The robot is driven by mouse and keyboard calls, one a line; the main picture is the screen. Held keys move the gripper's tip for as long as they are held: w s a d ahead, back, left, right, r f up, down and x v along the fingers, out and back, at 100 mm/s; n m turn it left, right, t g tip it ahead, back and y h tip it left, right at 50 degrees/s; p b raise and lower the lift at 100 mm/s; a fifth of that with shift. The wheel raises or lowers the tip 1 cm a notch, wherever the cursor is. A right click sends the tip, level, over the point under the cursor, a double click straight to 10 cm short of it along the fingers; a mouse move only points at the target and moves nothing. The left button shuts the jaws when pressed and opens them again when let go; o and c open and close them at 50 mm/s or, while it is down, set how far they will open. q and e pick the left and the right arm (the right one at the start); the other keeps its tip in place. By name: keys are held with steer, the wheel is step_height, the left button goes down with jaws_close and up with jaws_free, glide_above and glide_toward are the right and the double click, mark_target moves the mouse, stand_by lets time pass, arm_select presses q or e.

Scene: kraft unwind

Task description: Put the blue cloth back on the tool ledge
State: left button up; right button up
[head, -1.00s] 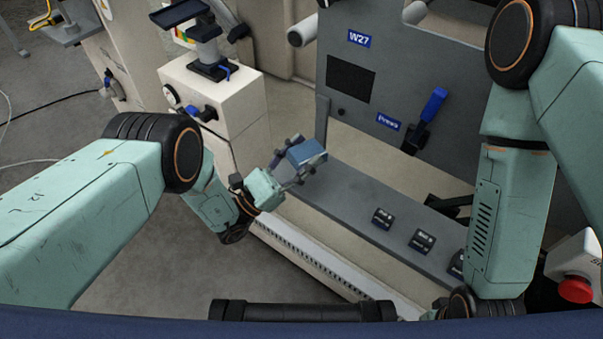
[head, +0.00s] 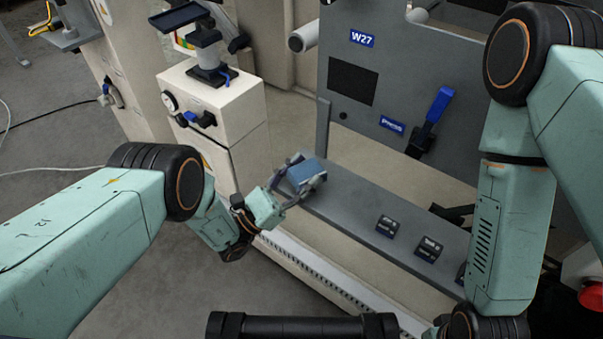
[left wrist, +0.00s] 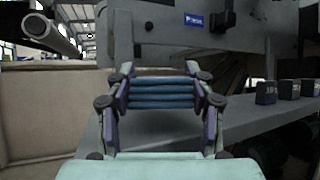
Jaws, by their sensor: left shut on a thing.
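The blue cloth (head: 306,173) is a folded stack, and its layers show between the fingers in the left wrist view (left wrist: 160,94). My left gripper (head: 303,180) is shut on it, with a finger on each side. The tool ledge (head: 350,205) is the long grey shelf along the front of the machine. The cloth is at the ledge's left end in the head view; I cannot tell whether it touches the surface. My right arm comes in from the right, and its gripper is hidden below the frame edge.
Small black labelled blocks (head: 387,226) stand on the ledge to the right of the cloth. A blue-handled lever (head: 437,105) is on the grey panel above. A cream cabinet (head: 215,100) stands behind left. A red button (head: 591,293) is at far right.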

arm_select(q)
steer(key=shift+s+f, duration=0.1)
steer(key=shift+f, duration=0.25)
steer(key=o, duration=1.1)
steer(key=shift+s+f, duration=0.1)
steer(key=shift+s, duration=0.05)
steer(key=shift+o, duration=0.2)
